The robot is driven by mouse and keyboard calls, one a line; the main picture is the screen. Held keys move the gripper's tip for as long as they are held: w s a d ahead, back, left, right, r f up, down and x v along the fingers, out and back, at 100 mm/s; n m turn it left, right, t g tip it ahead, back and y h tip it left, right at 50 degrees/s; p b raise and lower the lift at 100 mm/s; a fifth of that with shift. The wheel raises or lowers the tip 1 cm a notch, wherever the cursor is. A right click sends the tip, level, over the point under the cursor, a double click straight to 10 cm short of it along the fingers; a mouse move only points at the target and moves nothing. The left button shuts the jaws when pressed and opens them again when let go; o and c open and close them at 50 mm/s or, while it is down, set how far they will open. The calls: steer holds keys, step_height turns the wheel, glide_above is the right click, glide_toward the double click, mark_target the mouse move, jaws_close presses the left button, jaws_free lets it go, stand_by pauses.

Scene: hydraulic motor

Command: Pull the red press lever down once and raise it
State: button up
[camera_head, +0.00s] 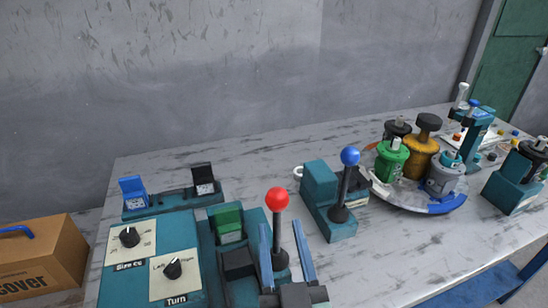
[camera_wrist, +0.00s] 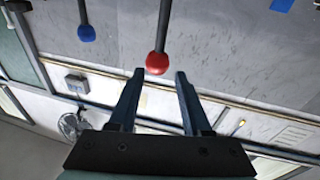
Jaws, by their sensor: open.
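The red press lever stands upright, with a red ball (camera_head: 277,198) on a black shaft (camera_head: 280,235). In the wrist view the red ball (camera_wrist: 156,63) shows at the mouth of the jaws, at or just beyond the fingertips. My gripper (camera_head: 284,238) is open, low in the head view, with one blue finger on each side of the shaft in the picture. It also shows in the wrist view (camera_wrist: 159,74), with a gap between the fingers. I see no clear contact with the lever. My gripper partly hides the lever's base.
A blue-ball lever (camera_head: 350,156) on a teal block stands to the right. A control panel (camera_head: 184,252) with two knobs is at the left. A round tray (camera_head: 446,207) with motor parts is farther right. A cardboard box (camera_head: 48,262) stands at the left edge.

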mark_target(277, 223)
steer(key=shift+m+g, duration=0.3)
steer(key=shift+g, duration=0.3)
steer(key=w+p, duration=0.2)
steer(key=w, duration=0.1)
steer(key=w+f+p, duration=0.1)
steer(key=w+p, duration=0.1)
steer(key=w, duration=0.2)
steer(key=w+a+f+p, duration=0.1)
steer(key=w+p, duration=0.1)
steer(key=w, duration=0.1)
steer(key=shift+w+f, duration=0.1)
steer(key=shift+w, duration=0.05)
jaws_close()
stand_by(1.1)
